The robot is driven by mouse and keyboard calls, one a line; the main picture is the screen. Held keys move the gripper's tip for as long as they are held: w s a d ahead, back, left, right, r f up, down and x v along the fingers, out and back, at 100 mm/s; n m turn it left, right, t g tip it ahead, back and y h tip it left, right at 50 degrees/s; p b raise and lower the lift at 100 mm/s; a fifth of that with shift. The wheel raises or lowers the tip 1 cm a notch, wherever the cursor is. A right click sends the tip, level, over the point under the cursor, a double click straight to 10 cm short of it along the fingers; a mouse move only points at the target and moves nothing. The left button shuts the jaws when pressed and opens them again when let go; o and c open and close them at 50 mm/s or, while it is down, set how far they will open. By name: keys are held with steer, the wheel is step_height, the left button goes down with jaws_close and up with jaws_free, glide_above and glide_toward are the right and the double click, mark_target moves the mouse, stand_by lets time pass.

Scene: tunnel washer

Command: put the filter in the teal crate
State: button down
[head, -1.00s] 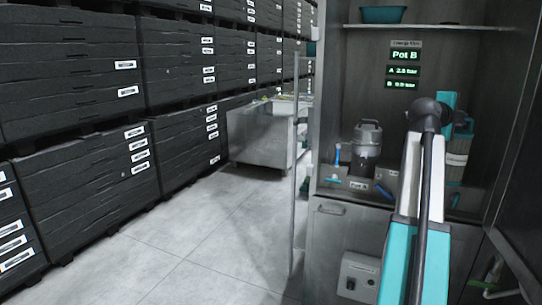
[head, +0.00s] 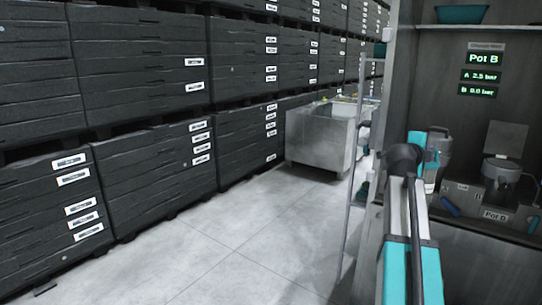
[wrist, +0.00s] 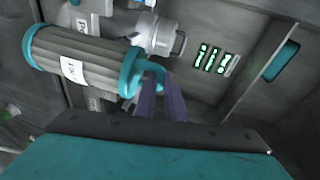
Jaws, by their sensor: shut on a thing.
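The filter (wrist: 80,60) is a ribbed grey cylinder with teal end caps and a white label. In the wrist view it lies across the upper left. My gripper (wrist: 156,84) is shut on the teal handle at the filter's right end. In the head view the filter (head: 431,172) shows partly behind my arm, held up in front of the cabinet; the fingers are hidden there.
Stacked black crates (head: 150,165) line the left. A grey metal cart (head: 318,138) stands behind clear floor (head: 210,255).

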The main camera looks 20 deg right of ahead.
steer(key=w+a+f+n+t+y, duration=0.2)
steer(key=w+a+f, duration=0.25)
steer(key=a, duration=0.45)
steer(key=w+a+f+n+t+y, duration=0.1)
steer(key=w+a+f+n+t, duration=0.1)
steer(key=w+a+f, duration=0.45)
steer(key=w+a+f+n+t+y, duration=0.1)
steer(key=w+a+n+y, duration=0.15)
steer(key=a, duration=0.85)
steer(key=a+f+n+t+y, duration=0.1)
steer(key=a+f+n+y, duration=0.1)
steer(key=a, duration=0.7)
steer(key=a+f+n+t+y, duration=0.1)
steer(key=a+f+n+y, duration=0.1)
steer(key=a, duration=0.7)
steer(key=a+f+n+t+y, duration=0.1)
steer(key=a+y, duration=0.3)
steer(key=a, duration=0.6)
steer(key=shift+f+n, duration=0.45)
steer(key=shift+d+y, duration=0.1)
steer(key=shift+y, duration=0.15)
